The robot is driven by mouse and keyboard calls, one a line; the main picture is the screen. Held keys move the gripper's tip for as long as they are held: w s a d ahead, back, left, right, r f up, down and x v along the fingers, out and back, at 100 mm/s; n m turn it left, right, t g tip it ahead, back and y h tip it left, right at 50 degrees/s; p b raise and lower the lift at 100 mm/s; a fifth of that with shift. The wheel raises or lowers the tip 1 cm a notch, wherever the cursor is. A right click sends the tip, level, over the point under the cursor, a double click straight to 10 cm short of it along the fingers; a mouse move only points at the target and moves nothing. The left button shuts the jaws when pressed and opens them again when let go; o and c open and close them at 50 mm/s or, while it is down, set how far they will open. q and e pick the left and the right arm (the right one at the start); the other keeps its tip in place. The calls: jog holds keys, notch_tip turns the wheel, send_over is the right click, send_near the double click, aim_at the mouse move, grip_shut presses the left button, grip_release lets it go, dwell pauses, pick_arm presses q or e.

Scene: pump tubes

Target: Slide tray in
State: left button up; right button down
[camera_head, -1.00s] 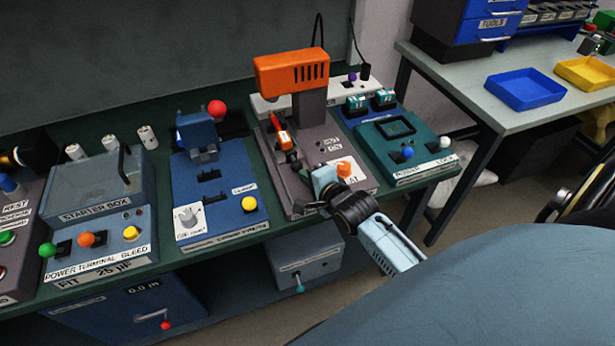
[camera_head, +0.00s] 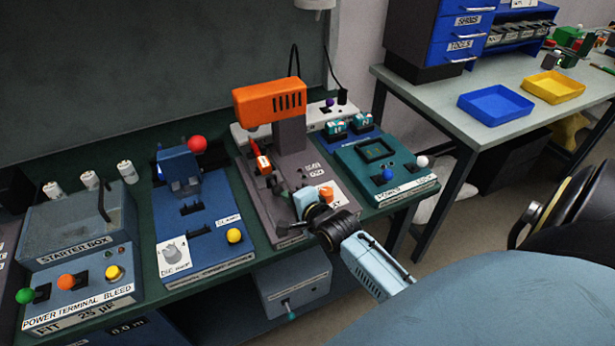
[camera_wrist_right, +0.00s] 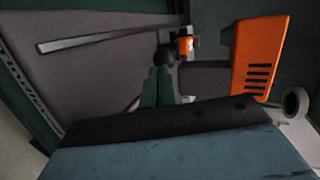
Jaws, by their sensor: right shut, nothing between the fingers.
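The station with the orange head (camera_head: 268,101) has a grey base (camera_head: 262,205), a dark lever and an orange knob (camera_head: 327,193). My right gripper (camera_head: 293,197) is over the front of this base, beside the orange knob. In the right wrist view its dark green fingers (camera_wrist_right: 160,86) are shut and empty, with a black ball knob (camera_wrist_right: 166,56) just past their tips. I cannot tell whether they touch it. A grey rod (camera_wrist_right: 95,39) runs left from near the knob. I cannot make out a tray on this station. My left gripper is not in view.
A blue station (camera_head: 205,225) with a red ball stands left, and a green station (camera_head: 390,165) right. A starter box (camera_head: 70,235) is at far left. An open blue tray (camera_head: 495,118) and yellow tray (camera_head: 553,100) lie on the back bench.

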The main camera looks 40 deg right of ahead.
jog(key=p+v, duration=0.1)
jog(key=v, duration=1.1)
jog(key=shift+s+a+p, duration=0.2)
jog(key=shift+s+p, duration=0.15)
jog(key=shift+s, duration=0.05)
jog(key=shift+f, duration=0.15)
jog(key=s+a+f+n+g, duration=0.2)
jog(key=s+f+n, duration=0.15)
jog(key=f, duration=0.55)
jog(key=s+a+f+n+g, duration=0.1)
jog(key=s+f+n+g, duration=0.25)
jog(key=f, duration=0.65)
jog(key=s+a+f+n+g, duration=0.1)
jog(key=s+a+f+n, duration=0.2)
jog(key=f, duration=0.6)
jog(key=s+f+n+g, duration=0.3)
jog(key=s+f+n, duration=0.2)
jog(key=s, duration=0.6)
jog(key=s+f+n+g, duration=0.3)
jog(key=s+f+n, duration=0.3)
jog(key=s, duration=0.6)
notch_tip(320, 180, down, 2)
jog(key=shift+d+f, duration=0.2)
jog(key=shift+f, duration=0.05)
